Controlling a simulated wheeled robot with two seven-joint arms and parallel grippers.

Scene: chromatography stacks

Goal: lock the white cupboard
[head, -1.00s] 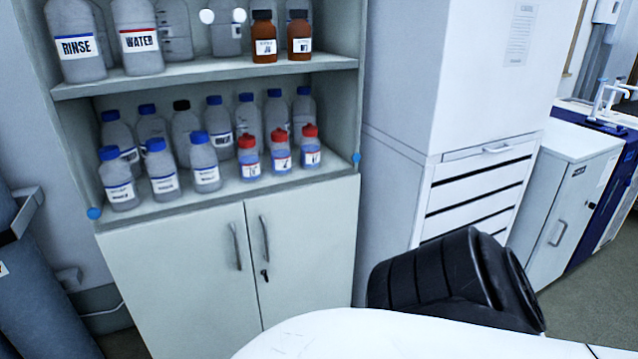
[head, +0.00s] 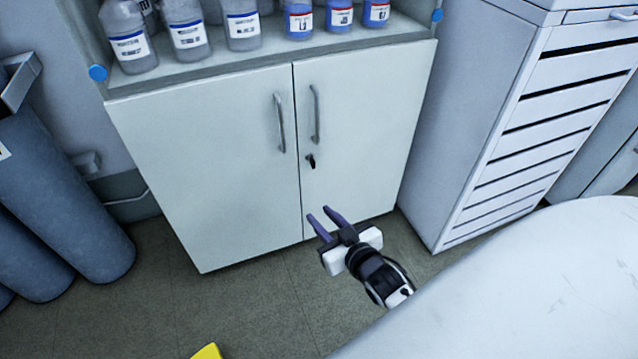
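The white cupboard (head: 215,165) stands ahead with both doors closed, below a shelf of bottles. Each door has a grey vertical handle by the middle seam: the left handle (head: 280,123) and the right handle (head: 315,114). A small black key (head: 311,161) sticks out of the lock on the right door, below its handle. My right gripper (head: 322,221) is in front of the cupboard's lower part, below the key and apart from it in the picture. Its two purple-grey fingers are spread with nothing between them. My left gripper is not in view.
An open shelf (head: 190,72) with several labelled bottles sits above the doors. Blue-grey cylinders (head: 75,195) stand at left. A white drawer cabinet (head: 540,115) is at right. A large white rounded surface, probably mine, fills the lower right. A yellow object (head: 207,352) shows at the bottom edge.

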